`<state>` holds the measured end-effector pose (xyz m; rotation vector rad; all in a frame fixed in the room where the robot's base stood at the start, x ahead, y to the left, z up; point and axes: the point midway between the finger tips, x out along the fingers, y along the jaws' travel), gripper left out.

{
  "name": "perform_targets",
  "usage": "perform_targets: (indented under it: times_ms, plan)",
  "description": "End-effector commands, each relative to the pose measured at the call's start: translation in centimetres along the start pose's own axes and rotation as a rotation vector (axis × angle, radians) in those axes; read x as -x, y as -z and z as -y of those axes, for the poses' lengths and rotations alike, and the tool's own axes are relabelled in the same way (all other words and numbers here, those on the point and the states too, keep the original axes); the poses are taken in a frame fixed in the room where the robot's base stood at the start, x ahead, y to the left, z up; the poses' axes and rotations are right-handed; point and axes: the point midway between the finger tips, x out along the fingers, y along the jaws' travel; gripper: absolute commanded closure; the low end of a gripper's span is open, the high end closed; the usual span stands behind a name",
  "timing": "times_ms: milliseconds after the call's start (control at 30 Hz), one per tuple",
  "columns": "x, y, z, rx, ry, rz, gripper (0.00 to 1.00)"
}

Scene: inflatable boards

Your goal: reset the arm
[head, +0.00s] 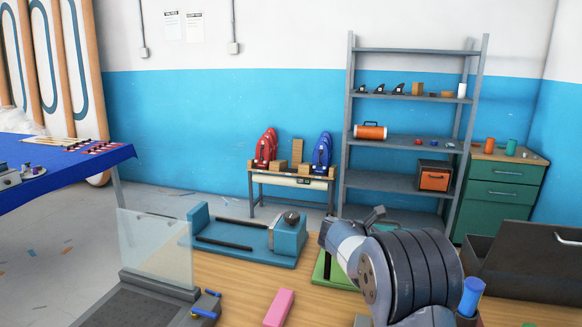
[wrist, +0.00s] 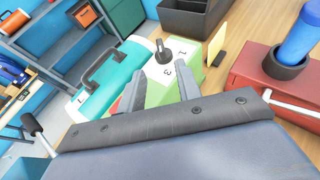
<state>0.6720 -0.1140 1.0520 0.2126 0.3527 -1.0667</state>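In the wrist view, the two grey fingers of my gripper (wrist: 159,91) stand apart with a clear gap between them. Nothing is seen held in the gap. Beyond them is a pale green block (wrist: 160,92) marked with numbers, with a dark knob (wrist: 164,53) on top. In the head view my arm (head: 400,275) is bent over the wooden bench at the lower right. I cannot make out the finger gap in that view.
A teal case (wrist: 98,80) and a red box (wrist: 252,70) flank the fingers in the wrist view. In the head view, a blue fixture (head: 288,240), a clear upright panel (head: 155,250), a pink block (head: 279,307) and a dark bin (head: 530,265) surround my arm.

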Motion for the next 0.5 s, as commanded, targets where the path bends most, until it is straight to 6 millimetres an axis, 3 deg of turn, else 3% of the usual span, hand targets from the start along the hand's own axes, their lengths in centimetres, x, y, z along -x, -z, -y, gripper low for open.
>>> perform_targets:
  times_ms: [33,100,500]
  plan:
    - [1.1,0.1,-0.1,0.0,-0.005,0.0,0.67]
    - [-1.0,0.0,0.1,0.001,0.005,-0.001,0.67]
    - [-9.1,-0.1,0.1,0.001,0.003,-0.001,0.67]
